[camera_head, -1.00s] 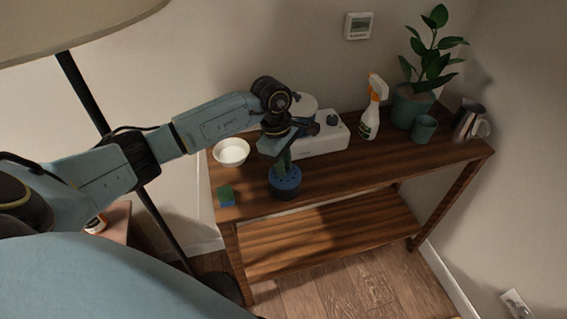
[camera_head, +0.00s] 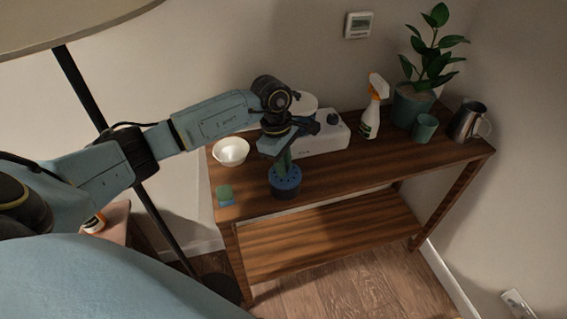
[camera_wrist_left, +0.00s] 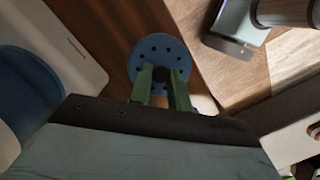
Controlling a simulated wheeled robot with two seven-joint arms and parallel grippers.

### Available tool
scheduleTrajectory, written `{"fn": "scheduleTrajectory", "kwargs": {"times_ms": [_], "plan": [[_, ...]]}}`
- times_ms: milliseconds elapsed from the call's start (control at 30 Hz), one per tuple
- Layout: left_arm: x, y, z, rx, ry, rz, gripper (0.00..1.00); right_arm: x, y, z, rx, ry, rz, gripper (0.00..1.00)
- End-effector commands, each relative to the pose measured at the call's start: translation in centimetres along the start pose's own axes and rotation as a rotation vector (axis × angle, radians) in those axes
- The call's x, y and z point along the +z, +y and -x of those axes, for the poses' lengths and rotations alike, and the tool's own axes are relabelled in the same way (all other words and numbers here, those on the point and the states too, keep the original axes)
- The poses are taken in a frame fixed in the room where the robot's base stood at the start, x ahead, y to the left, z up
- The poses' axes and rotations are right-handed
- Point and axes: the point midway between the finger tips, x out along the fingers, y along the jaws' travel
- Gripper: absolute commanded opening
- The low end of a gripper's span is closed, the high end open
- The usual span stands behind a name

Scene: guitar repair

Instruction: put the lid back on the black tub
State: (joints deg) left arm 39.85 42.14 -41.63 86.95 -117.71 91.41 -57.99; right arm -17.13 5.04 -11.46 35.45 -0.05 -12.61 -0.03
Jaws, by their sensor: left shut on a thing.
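The black tub (camera_head: 285,194) stands near the front edge of the wooden table, left of its middle. The round blue lid (camera_head: 292,183), with a ring of small holes, is over the tub's top; I cannot tell whether it is fully seated. My left gripper (camera_head: 285,168) points down from above, its green fingers shut on the dark knob at the lid's centre. The left wrist view shows the fingers (camera_wrist_left: 166,78) on either side of that knob and the blue lid (camera_wrist_left: 150,48) beneath, hiding the tub. My right gripper is not in view.
A white bowl (camera_head: 231,151) and a small green and blue block (camera_head: 224,195) are left of the tub. A white appliance (camera_head: 325,139) stands behind. A spray bottle (camera_head: 371,118), plant pot, green cup (camera_head: 424,127) and metal jug (camera_head: 466,121) stand right. The table's front right is clear.

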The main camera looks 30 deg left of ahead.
Motion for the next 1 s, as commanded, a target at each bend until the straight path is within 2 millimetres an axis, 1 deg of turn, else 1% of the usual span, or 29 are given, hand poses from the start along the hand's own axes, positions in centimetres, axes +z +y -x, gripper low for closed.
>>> {"fn": "scheduleTrajectory", "kwargs": {"times_ms": [200,500,1000], "plan": [[0.0,0.0,0.0,0.000,0.000,0.000,0.00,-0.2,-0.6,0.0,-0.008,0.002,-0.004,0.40],[0.0,0.0,0.0,0.000,0.001,0.000,0.00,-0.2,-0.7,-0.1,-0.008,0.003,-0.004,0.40],[-0.1,0.0,-0.1,0.000,0.001,0.001,0.00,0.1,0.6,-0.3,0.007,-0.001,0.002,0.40]]}}
